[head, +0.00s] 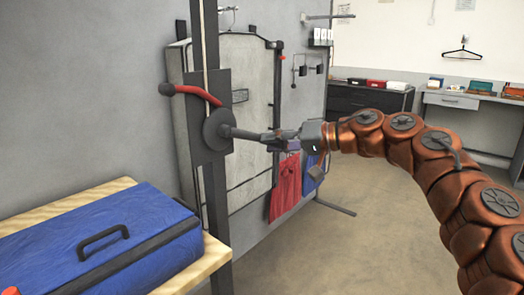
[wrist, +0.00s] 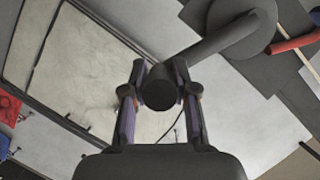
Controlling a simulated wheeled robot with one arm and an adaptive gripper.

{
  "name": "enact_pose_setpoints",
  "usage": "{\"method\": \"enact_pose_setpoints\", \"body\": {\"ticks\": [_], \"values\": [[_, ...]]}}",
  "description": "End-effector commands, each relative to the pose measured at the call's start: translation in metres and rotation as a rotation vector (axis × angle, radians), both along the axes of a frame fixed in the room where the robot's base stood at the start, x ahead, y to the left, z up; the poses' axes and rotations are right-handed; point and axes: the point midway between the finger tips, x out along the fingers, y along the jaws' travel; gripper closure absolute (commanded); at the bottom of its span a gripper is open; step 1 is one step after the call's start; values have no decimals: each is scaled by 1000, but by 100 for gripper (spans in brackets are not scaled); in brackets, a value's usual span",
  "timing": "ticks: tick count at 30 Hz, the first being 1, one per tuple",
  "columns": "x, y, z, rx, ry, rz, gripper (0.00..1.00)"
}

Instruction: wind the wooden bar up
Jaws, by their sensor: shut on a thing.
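A winch is mounted on a dark upright post (head: 210,190), with a grey plate and a round drum (head: 219,130). Its crank arm (head: 245,134) points right from the drum, towards my gripper (head: 277,142). In the wrist view the crank arm (wrist: 215,40) runs from the upper right to a dark round grip (wrist: 160,92). My gripper (wrist: 160,76) is shut on that grip, one finger on each side. A red lever (head: 198,93) with a dark ball end sits above the drum; it also shows in the wrist view (wrist: 292,43). A pale line (head: 205,45) runs up the post. I cannot make out the wooden bar.
A blue case (head: 95,240) with a black handle lies on a wooden bench (head: 215,255) at the lower left, close to the post. A pale panel (head: 245,110) and a red cloth (head: 285,188) are behind the crank. The floor (head: 350,240) at the right is clear.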

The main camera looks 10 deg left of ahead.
Motion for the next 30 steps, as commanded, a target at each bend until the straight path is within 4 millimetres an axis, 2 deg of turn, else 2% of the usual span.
{"method": "enact_pose_setpoints", "body": {"ticks": [5, 30], "values": [[5, -10, 10, 21, 0, -10, 100], [-2, -3, 12, 20, -1, 13, 100]]}}
